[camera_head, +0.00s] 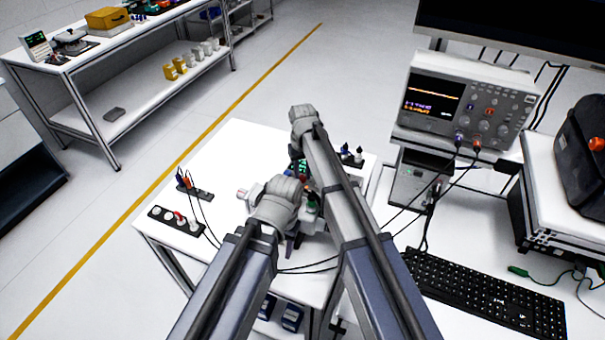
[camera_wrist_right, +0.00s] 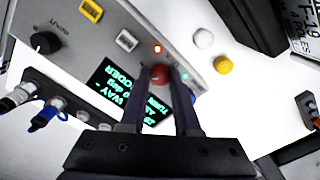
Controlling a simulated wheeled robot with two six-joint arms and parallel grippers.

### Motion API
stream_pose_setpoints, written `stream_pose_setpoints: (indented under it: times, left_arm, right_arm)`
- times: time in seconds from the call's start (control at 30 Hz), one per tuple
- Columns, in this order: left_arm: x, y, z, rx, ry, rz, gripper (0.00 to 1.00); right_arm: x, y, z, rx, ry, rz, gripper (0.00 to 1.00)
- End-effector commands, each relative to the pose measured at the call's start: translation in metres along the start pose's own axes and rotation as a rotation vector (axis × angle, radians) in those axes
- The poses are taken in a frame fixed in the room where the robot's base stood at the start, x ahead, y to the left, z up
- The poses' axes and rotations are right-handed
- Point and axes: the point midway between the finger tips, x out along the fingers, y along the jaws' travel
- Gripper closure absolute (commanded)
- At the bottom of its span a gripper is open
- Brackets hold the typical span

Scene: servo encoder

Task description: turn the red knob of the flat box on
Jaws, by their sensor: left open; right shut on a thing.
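In the right wrist view the flat box (camera_wrist_right: 85,50) is a grey panel with a dark screen (camera_wrist_right: 122,92) of green text, a black knob (camera_wrist_right: 45,42) and a lit orange lamp (camera_wrist_right: 157,48). Its red knob (camera_wrist_right: 159,72) sits between the fingertips of my right gripper (camera_wrist_right: 160,78), which is shut on it. In the head view the box is mostly hidden behind my arms; a bit of its green screen (camera_head: 301,170) shows. My left gripper (camera_head: 292,245) is open, low at the near side of the white table, apart from the knob as far as I can see.
A black strip with white and red knobs (camera_head: 178,218) and a smaller strip with cables (camera_head: 195,190) lie on the table's left. An oscilloscope (camera_head: 465,105) and a keyboard (camera_head: 485,295) stand on the right bench. Cables run across the gap.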

Motion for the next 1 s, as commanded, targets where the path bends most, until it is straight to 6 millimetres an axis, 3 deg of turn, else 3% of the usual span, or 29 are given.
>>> stream_pose_setpoints:
  times: [0.4,1.0]
  left_arm:
    - [0.0001,0.0,0.0,0.0,0.0,0.0,0.5]
    - [0.0,0.0,0.0,0.0,0.0,0.0,0.5]
  right_arm:
    - [0.0001,0.0002,0.0001,0.267,0.0,0.0,1.0]
    - [0.0001,0.0002,0.0001,0.353,0.0,0.0,1.0]
